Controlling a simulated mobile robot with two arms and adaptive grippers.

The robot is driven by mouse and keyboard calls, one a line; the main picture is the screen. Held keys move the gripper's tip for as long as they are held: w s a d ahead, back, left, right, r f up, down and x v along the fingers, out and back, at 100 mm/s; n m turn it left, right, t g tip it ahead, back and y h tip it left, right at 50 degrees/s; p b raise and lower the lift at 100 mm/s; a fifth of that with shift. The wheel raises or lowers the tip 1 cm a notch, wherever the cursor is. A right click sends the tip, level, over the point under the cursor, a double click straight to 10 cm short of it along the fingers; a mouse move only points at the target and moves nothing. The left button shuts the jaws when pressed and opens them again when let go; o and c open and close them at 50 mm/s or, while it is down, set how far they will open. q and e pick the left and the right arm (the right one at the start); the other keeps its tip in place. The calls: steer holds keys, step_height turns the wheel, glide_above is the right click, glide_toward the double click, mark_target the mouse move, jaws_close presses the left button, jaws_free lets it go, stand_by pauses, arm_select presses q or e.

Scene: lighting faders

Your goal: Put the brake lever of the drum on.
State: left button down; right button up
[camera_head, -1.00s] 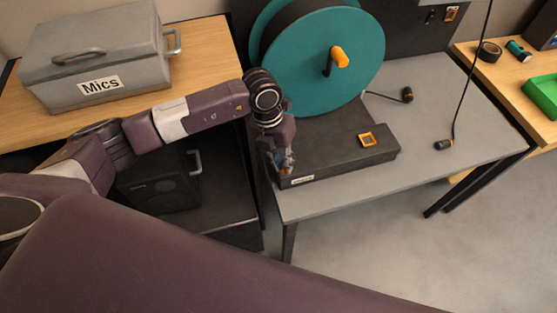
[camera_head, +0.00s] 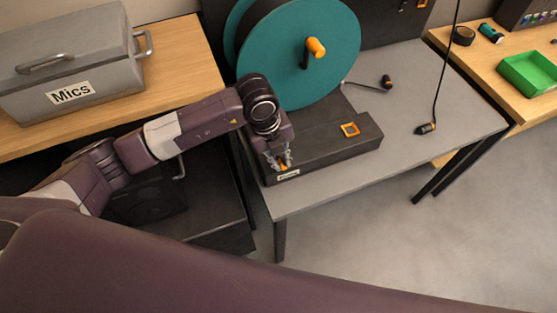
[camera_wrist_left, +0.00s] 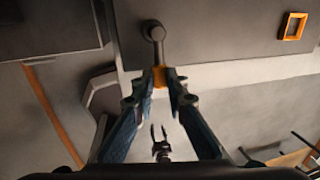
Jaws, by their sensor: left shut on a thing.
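The drum (camera_head: 305,75) is a teal cable reel with an orange-knobbed crank (camera_head: 316,47), standing on a dark box-shaped base (camera_head: 330,150). My left gripper (camera_head: 281,164) is at the front left end of this base, by its white label. In the left wrist view, my left gripper (camera_wrist_left: 163,84) is shut on the orange grip of the brake lever (camera_wrist_left: 160,75). The lever's dark rod runs from that grip to a round end (camera_wrist_left: 153,32) by the base. The fingers hide much of the lever in the head view. My right gripper is not in view.
An orange square frame (camera_head: 350,129) sits on the base. A cable with a black-and-orange plug (camera_head: 387,82) lies on the grey table (camera_head: 420,100); another plug (camera_head: 426,128) hangs over it. A grey Mics case (camera_head: 70,60) stands left. A green tray (camera_head: 528,74) is at right.

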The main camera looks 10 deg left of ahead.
arm_select(q)
steer(key=shift+w+r, duration=0.1)
steer(key=shift+w, duration=0.05)
stand_by(0.3)
steer(key=c, duration=2.2)
jaws_free()
steer(key=shift+o, duration=1.3)
step_height(320, 180, up, 12)
steer(key=s+a, duration=0.1)
steer(key=a, duration=0.1)
steer(key=shift+s, duration=0.25)
steer(key=shift+d+f, duration=0.15)
steer(key=shift+f, duration=0.05)
